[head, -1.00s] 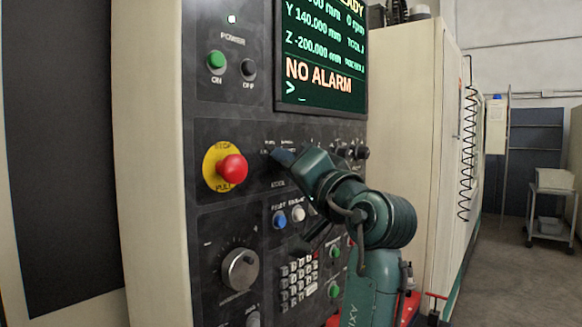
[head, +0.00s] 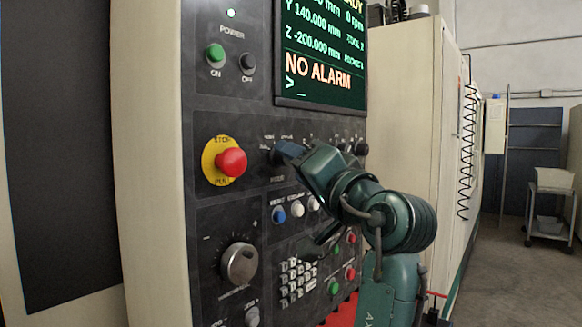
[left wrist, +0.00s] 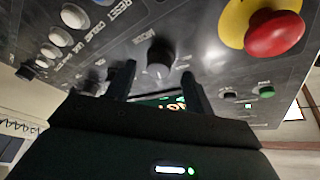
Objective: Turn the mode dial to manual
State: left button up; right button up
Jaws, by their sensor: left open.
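The mode dial (left wrist: 160,57) is a round black knob in the left wrist view, beside the printed word MODE. A pale mark shows on its lower edge, but the setting labels are too blurred to read. My left gripper (left wrist: 159,74) is open, with one dark finger on each side of the dial in that view; I cannot tell whether they touch it. In the head view my left gripper (head: 287,152) is close to the panel, and the dial (head: 276,156) is partly hidden by the fingers. My right gripper is out of view.
A red stop button (head: 231,163) on a yellow disc sits left of the dial. Blue and white buttons (head: 297,209) and a keypad (head: 298,278) lie below. The screen (head: 322,55) above reads NO ALARM. A larger knob (head: 240,264) is at lower left.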

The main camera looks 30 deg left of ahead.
pick_arm(q)
jog(key=b+v, duration=0.3)
jog(key=v, duration=0.7)
jog(key=shift+d, duration=0.35)
jog(key=shift+s+f, duration=0.1)
